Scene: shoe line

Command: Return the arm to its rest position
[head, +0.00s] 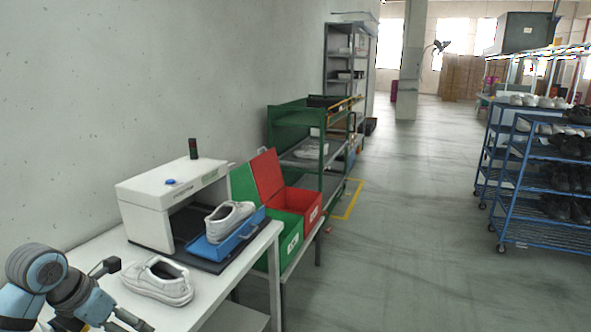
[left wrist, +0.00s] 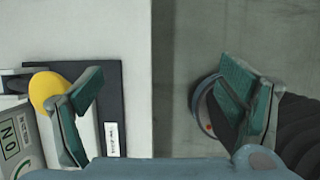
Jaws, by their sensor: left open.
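My left arm (head: 65,285) comes in at the lower left corner of the head view, over the near end of the white table (head: 232,290). In the left wrist view my left gripper (left wrist: 160,110) is open, its two green-padded fingers wide apart with nothing between them. Below it are the table's pale edge and the grey floor. A white shoe (head: 158,281) lies on the table, to the right of the arm in the head view. Another white shoe (head: 229,220) rests in a blue tray (head: 250,228) at the machine's opening. My right gripper is not in view.
A white box-shaped machine (head: 150,205) stands on the table against the wall. Green (head: 291,234) and red (head: 306,206) bins sit beyond the table. A blue shoe rack (head: 506,215) stands at the right. The floor between is clear. A yellow round part (left wrist: 44,90) shows in the wrist view.

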